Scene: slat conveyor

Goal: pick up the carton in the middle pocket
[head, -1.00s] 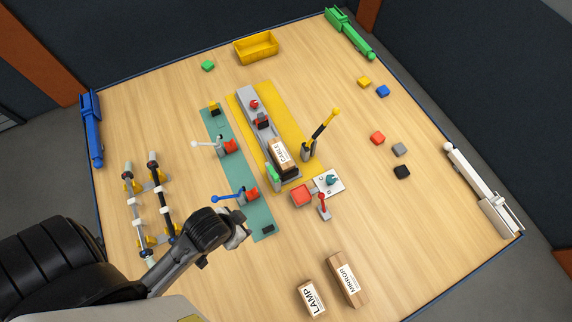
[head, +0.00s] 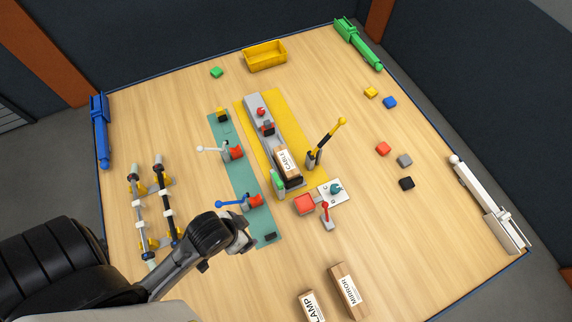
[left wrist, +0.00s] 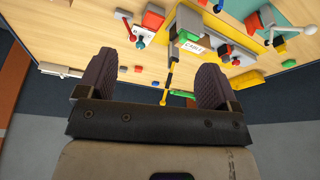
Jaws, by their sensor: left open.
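The carton labelled CABLE (head: 287,163) sits on the grey slat conveyor (head: 254,105), towards its near end, between low uprights. I cannot make out the separate pockets. In the left wrist view the CABLE label (left wrist: 194,47) shows beyond the fingers. My left gripper (head: 246,238) is over the table, to the lower left of the carton and well apart from it. Its two dark fingers (left wrist: 158,62) are spread with nothing between them. My right gripper does not show.
A yellow-handled lever (head: 327,140) stands right of the conveyor; blue (head: 231,204) and white (head: 212,149) levers stand left on a green mat (head: 236,168). LAMP (head: 311,306) and MIRROR (head: 346,289) cartons lie at the near edge.

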